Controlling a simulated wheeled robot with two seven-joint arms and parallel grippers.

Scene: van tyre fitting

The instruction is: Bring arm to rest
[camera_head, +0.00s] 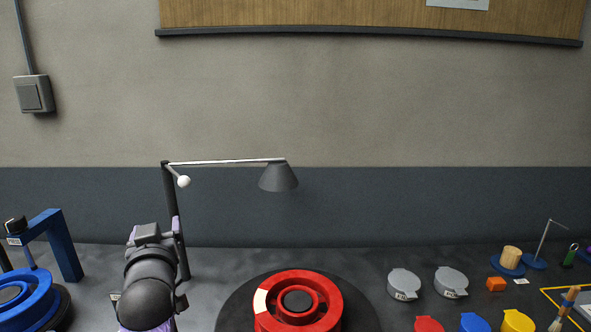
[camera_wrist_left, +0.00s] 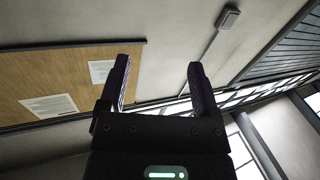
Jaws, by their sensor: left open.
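My left arm (camera_head: 147,290) stands at the lower left of the head view, in front of the lamp post. Its dark wrist hides most of the gripper there. In the left wrist view my left gripper (camera_wrist_left: 158,66) is open, with its two dark fingers well apart and nothing between them. It points at the wall and upper part of the room, away from the bench. My right gripper is in neither view.
A red wheel-like ring (camera_head: 332,302) sits on a dark round base. A lamp (camera_head: 278,176) hangs above the bench. A blue stand (camera_head: 66,246) is at left. Grey lidded pots (camera_head: 404,283), coloured caps (camera_head: 469,322) and a brush (camera_head: 566,306) lie at right.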

